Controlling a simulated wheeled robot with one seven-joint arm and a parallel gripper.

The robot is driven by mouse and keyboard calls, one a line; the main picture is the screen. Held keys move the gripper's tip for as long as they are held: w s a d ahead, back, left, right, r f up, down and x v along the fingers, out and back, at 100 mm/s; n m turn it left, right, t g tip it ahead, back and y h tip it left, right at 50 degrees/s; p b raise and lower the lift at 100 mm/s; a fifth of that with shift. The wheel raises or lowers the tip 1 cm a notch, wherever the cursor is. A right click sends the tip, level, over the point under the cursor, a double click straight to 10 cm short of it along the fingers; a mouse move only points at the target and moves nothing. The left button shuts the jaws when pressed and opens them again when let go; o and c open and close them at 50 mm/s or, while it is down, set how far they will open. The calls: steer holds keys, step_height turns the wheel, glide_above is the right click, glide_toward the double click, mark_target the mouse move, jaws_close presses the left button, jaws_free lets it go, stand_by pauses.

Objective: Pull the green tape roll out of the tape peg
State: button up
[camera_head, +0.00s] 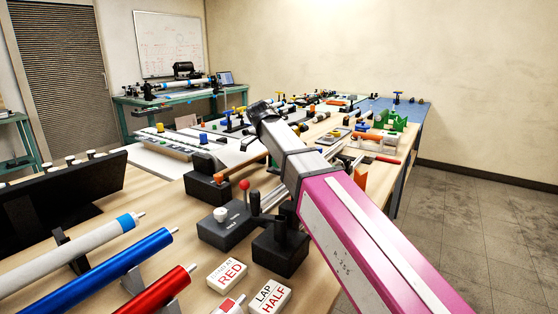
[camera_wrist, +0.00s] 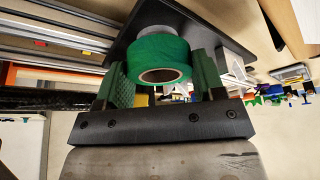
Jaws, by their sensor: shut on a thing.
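The green tape roll (camera_wrist: 160,47) shows in the wrist view, with its pale hollow core facing the camera. My gripper (camera_wrist: 164,72) is shut on it, with one green-padded finger at each side. Behind the roll is a pale round part (camera_wrist: 158,13), apparently the tape peg, in front of a dark plate (camera_wrist: 203,25). I cannot tell how much of the peg is inside the roll. In the head view my pink and grey arm reaches across the bench, and the roll and peg cannot be made out there.
A dark block with a red-knobbed lever (camera_head: 243,186) stands just left of my arm. White, blue and red rollers (camera_head: 118,270) lie at front left. Label cards (camera_head: 226,274) lie nearby. Many small items crowd the far bench. The floor at right is clear.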

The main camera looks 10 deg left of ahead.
steer(key=shift+r, duration=1.45)
steer(key=shift+r, duration=0.1)
steer(key=shift+r, duration=1.4)
steer(key=shift+r, duration=1.5)
step_height(320, 180, up, 3)
steer(key=shift+w+r, duration=0.1)
steer(key=shift+r, duration=0.05)
